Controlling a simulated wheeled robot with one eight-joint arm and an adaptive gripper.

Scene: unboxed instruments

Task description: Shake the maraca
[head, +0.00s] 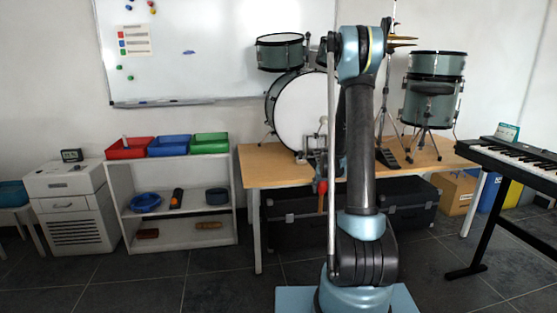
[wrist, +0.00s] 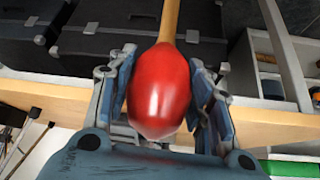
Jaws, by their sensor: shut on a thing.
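The maraca has a glossy red head and a pale wooden handle. In the wrist view the red head (wrist: 160,90) lies between the two fingers of my gripper (wrist: 163,85), with the handle (wrist: 170,20) extending past the fingertips. In the head view the maraca (head: 322,188) hangs head up and handle down in front of the table's front edge. My gripper (head: 320,173) is shut on the maraca's head there. My arm hides part of the table and drum kit behind it.
A wooden table (head: 262,170) carries a drum kit (head: 303,110). Dark cases (head: 405,203) stand under it. A white shelf (head: 188,172) with coloured bins is at left, a keyboard (head: 515,160) at right. The floor in front of the shelf is clear.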

